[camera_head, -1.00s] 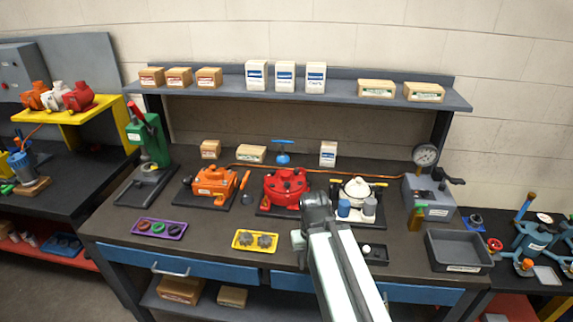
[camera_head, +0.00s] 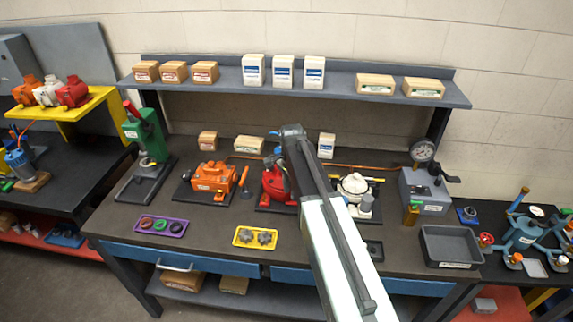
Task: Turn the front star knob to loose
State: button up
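Three motors stand on dark base plates on the bench: an orange one (camera_head: 213,177), a red one (camera_head: 273,183) and a white one (camera_head: 354,186). My arm crosses the right part of the red motor and hides it. I cannot make out which part is the front star knob; it may be hidden or too small. Two grey knob-like parts (camera_head: 256,239) lie in a yellow tray (camera_head: 238,243). The end of my arm, with my gripper (camera_head: 291,131), is above and behind the red motor in the picture. Its fingers are not visible, so open or shut cannot be told.
A purple tray (camera_head: 141,227) with small rings is at the front left. An empty grey bin (camera_head: 450,247) and a gauge unit (camera_head: 425,187) are at the right. A green press (camera_head: 147,140) stands at the left. A shelf (camera_head: 335,92) with boxes spans the back.

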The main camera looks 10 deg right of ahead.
jog(key=w+r+m+p, duration=0.1)
jog(key=w+m, duration=0.1)
jog(key=w, duration=0.1)
jog(key=w+r+m+p, duration=0.1)
jog(key=w+r+m, duration=0.1)
jog(key=w+m, duration=0.1)
jog(key=w+r+m+p, duration=0.1)
jog(key=w+r+m, duration=0.1)
jog(key=w, duration=0.2)
jog(key=shift+r, duration=0.1)
jog(key=shift+w+m, duration=0.25)
jog(key=shift+m, duration=0.25)
jog(key=shift+s+f+b, duration=0.1)
jog(key=shift+f+b, duration=0.25)
jog(key=shift+f, duration=0.05)
notch_tip(320, 180, down, 7)
jog(key=b, duration=0.7)
jog(key=shift+f, duration=0.15)
